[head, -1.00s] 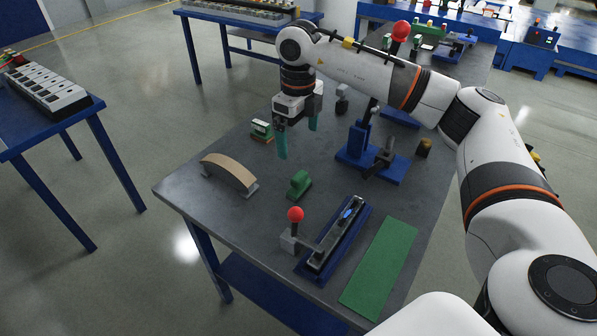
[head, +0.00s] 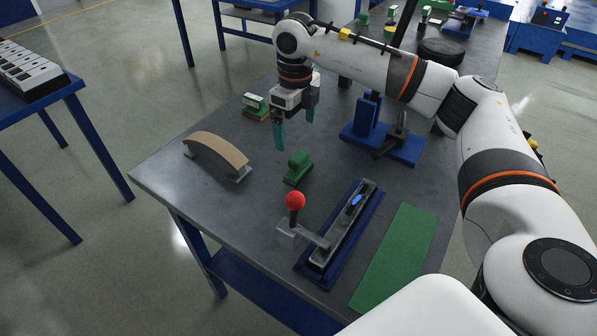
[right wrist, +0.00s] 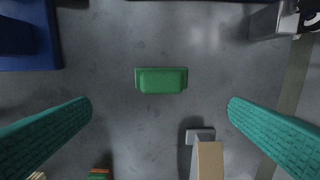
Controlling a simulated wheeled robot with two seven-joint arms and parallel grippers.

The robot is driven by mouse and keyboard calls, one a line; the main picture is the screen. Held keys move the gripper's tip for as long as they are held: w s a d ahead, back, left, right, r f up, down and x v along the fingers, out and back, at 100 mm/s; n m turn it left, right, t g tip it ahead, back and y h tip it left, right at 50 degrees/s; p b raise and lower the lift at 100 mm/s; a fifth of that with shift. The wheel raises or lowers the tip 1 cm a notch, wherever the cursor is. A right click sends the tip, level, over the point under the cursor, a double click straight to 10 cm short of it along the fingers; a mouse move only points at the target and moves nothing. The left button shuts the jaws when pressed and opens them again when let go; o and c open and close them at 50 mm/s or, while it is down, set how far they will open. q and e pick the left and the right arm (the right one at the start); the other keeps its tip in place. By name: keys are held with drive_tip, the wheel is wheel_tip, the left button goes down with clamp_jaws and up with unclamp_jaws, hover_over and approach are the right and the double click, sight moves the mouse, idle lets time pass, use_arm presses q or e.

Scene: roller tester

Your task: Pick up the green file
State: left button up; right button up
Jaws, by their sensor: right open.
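The green file (head: 298,167), a small green block with a raised grip on top, lies on the grey table in front of my right gripper (head: 295,136). In the right wrist view the file (right wrist: 161,80) shows near the centre, lying crosswise. My right gripper (right wrist: 159,102) is open, its two teal fingers wide apart to either side of the file's line. The fingers do not touch it and hang above the table with nothing between them. My left gripper is out of view.
A tan arched piece (head: 216,154) lies left of the file. A blue-based lever device with a red knob (head: 295,201) stands in front, beside a green mat (head: 396,258). A blue fixture (head: 385,146) stands at the right. A small green-and-white item (head: 255,106) lies behind.

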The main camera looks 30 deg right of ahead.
sight(299, 155)
wheel_tip(299, 155, down, 4)
drive_tip(key=shift+f+p, duration=0.25)
drive_tip(key=shift+p, duration=0.1)
drive_tip(key=shift+f, duration=0.6)
drive_tip(key=f, duration=0.2)
drive_tip(key=s+f+p, duration=0.1)
drive_tip(key=f, duration=0.1)
drive_tip(key=shift+f, duration=0.65)
drive_tip(key=c, duration=1.1)
